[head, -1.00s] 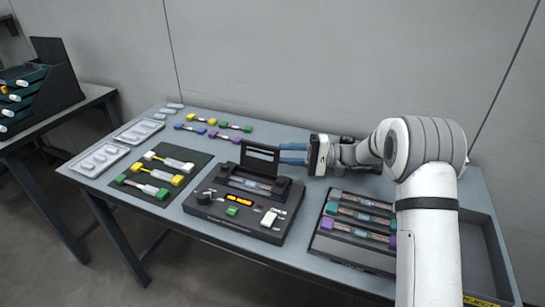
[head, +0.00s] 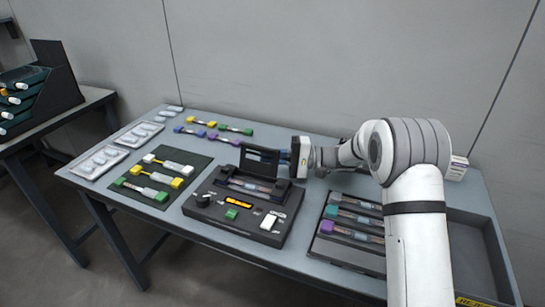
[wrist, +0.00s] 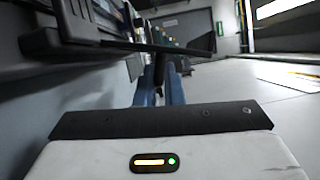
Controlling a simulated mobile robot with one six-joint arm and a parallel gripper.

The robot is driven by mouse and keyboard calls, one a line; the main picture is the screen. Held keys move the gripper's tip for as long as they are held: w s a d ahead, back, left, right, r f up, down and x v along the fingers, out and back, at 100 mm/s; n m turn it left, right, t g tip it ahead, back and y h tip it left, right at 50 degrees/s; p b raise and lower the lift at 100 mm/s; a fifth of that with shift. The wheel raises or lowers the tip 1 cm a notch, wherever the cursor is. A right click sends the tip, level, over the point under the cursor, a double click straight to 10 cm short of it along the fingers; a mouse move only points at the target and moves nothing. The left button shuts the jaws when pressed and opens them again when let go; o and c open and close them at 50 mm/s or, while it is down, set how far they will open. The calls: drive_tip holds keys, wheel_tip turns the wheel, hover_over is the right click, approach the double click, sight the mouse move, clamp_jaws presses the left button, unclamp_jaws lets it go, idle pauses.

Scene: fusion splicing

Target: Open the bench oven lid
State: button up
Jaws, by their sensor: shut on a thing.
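The bench oven (head: 268,187) is the dark unit at the back of the black base on the table's middle. Its black lid (head: 258,158) stands raised, roughly upright, with a framed opening in it. My gripper (head: 284,160) is at the lid's right side, its blue fingers shut on the lid's edge. In the wrist view the blue fingers (wrist: 160,85) are close together, and the dark lid (wrist: 150,46) crosses above them. The exact contact at the fingertips is hidden.
A dark mat (head: 125,188) with several coloured holders lies left of the base. A dark tray (head: 325,243) with more holders is to the right, near my arm. Blister packs (head: 98,162) lie at the table's left edge. A small white box (head: 457,169) stands at the back right.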

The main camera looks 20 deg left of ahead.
drive_tip(key=shift+f+b, duration=0.1)
drive_tip(key=shift+b, duration=0.3)
clamp_jaws()
drive_tip(key=shift+s+n+b, duration=0.25)
drive_tip(key=shift+n+b, duration=0.45)
drive_tip(key=shift+b, duration=0.35)
drive_tip(key=shift+s+r+n+h+b, duration=0.15)
drive_tip(key=shift+r+n+h+b, duration=0.15)
drive_tip(key=shift+r+n+b, duration=0.15)
drive_tip(key=o, duration=0.6)
unclamp_jaws()
drive_tip(key=shift+r, duration=0.1)
drive_tip(key=shift+p+v, duration=0.5)
drive_tip(key=shift+v, duration=3.4)
